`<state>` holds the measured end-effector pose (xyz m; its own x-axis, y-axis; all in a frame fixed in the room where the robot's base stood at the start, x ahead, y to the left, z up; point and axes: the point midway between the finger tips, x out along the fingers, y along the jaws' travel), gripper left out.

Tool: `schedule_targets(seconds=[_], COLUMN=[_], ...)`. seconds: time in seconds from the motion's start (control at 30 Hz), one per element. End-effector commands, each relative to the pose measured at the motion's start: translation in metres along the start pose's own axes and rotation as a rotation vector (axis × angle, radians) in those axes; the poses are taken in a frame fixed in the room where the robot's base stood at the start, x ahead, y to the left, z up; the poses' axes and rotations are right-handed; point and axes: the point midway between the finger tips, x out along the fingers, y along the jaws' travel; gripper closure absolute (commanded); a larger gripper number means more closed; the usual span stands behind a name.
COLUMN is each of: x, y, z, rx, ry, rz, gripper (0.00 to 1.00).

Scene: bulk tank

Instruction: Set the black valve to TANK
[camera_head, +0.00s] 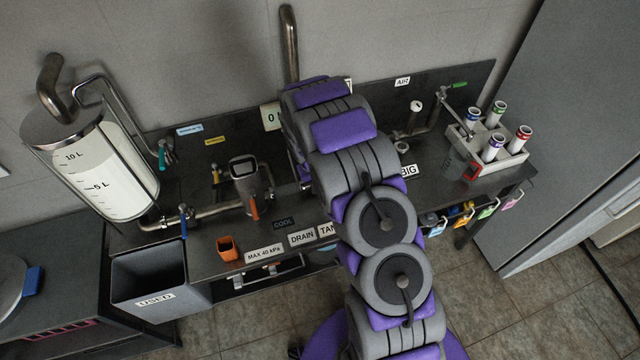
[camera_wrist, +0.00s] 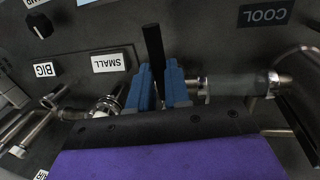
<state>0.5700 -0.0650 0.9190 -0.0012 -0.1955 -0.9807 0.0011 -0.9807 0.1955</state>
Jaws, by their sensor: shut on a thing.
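In the wrist view the black valve's handle (camera_wrist: 153,45) is a flat black lever standing up between the blue fingers of my gripper (camera_wrist: 160,82). The fingers are shut on it. The handle lies close to a horizontal metal pipe. In the head view my arm hides the gripper and the black valve. The TANK label (camera_head: 327,230) is partly covered by my arm there, beside the DRAIN label (camera_head: 301,238).
The COOL label (camera_wrist: 265,14), SMALL label (camera_wrist: 108,63) and a black knob (camera_wrist: 39,25) surround my gripper. A clear tank (camera_head: 105,170) and grey USED bin (camera_head: 150,278) are at left. A tube rack (camera_head: 485,157) is at right.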

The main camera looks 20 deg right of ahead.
Motion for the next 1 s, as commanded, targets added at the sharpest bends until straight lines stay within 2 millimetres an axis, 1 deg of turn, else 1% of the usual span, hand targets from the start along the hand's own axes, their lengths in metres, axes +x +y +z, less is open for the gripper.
schedule_targets(seconds=[0.03, 0.07, 0.3, 0.53, 0.67, 0.77, 1.0], x=[-0.001, -0.001, -0.001, -0.001, -0.007, -0.021, -0.073], y=[0.000, 0.000, 0.000, 0.000, 0.000, 0.000, -0.001], z=[-0.002, -0.002, -0.001, 0.000, -0.001, -0.001, -0.002], rx=[0.000, 0.000, 0.001, 0.001, 0.001, 0.000, 0.001], ry=[0.006, 0.006, 0.003, 0.002, 0.004, 0.005, 0.008], rz=[0.000, 0.000, 0.000, 0.000, 0.000, 0.000, 0.000], gripper=[1.00, 0.81, 0.58, 0.57, 0.57, 0.57, 0.57])
